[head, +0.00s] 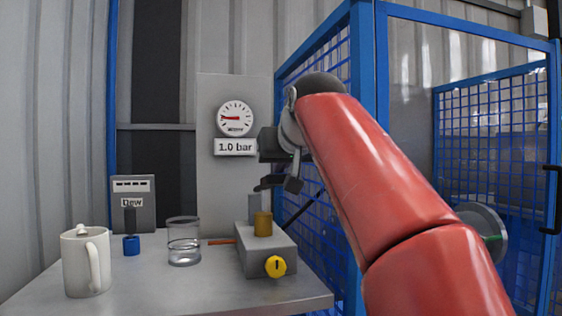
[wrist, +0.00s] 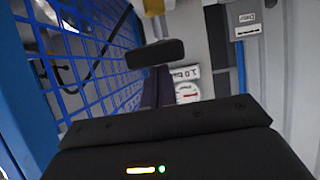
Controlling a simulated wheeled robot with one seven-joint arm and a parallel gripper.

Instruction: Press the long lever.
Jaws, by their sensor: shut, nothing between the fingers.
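I cannot tell for sure which of these is the long lever. My gripper (head: 279,184) is shut and empty, above the block and apart from it.
A white mug (head: 87,262), a blue-based black part (head: 131,240) and a glass of water (head: 184,242) stand on the table (head: 190,290) to the left. Blue mesh fencing (head: 315,130) rises at right.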

